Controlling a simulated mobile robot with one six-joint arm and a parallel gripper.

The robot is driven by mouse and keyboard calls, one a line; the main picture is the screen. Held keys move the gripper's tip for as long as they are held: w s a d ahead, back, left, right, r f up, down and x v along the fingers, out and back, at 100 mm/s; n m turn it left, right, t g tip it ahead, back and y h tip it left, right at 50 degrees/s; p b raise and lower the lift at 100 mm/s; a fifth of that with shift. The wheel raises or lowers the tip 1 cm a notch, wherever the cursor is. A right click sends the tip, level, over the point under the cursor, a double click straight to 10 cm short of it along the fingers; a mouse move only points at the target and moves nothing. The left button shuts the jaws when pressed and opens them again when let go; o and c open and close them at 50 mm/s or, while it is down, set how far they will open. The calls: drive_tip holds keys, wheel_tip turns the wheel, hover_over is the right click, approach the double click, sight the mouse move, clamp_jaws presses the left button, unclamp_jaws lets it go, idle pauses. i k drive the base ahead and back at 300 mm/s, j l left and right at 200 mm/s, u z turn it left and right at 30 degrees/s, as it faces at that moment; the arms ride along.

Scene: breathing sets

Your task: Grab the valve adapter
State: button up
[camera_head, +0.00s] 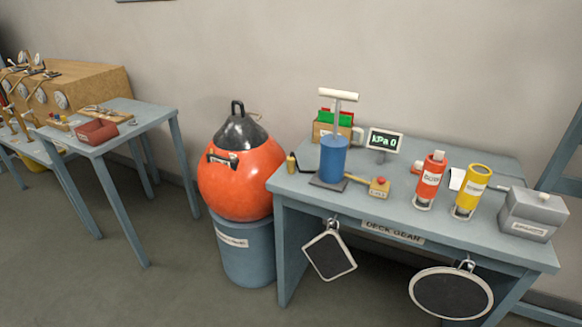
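A small brass-coloured cylinder (291,163) stands upright at the left end of the deck gear table, left of a blue hand pump (333,158). It may be the valve adapter; I cannot tell for sure. A yellowish block with a red knob (379,187) lies on the table right of the pump, at the end of a thin hose or rod from the pump's base. My gripper is not in view.
The deck gear table (298,197) also holds a kPa display (385,142), a red canister (430,180), a yellow canister (471,191) and a grey box (533,214). An orange buoy (241,183) on a blue drum (246,252) stands left of it. Open floor lies in front.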

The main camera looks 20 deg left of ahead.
sight(290, 161)
drive_tip(key=i+j, duration=0.2)
drive_tip(key=j, duration=0.3)
drive_tip(key=i+j, duration=0.2)
drive_tip(key=j, duration=0.25)
drive_tip(key=i+j, duration=0.2)
drive_tip(key=j, duration=0.3)
drive_tip(key=i+j, duration=0.2)
drive_tip(key=j, duration=0.25)
drive_tip(key=i+j+z, duration=0.1)
drive_tip(key=i+j, duration=0.15)
drive_tip(key=j, duration=0.25)
drive_tip(key=i+j, duration=0.15)
drive_tip(key=j, duration=0.35)
drive_tip(key=i+j, duration=0.2)
drive_tip(key=j, duration=0.3)
drive_tip(key=i+j, duration=0.2)
drive_tip(key=j, duration=0.25)
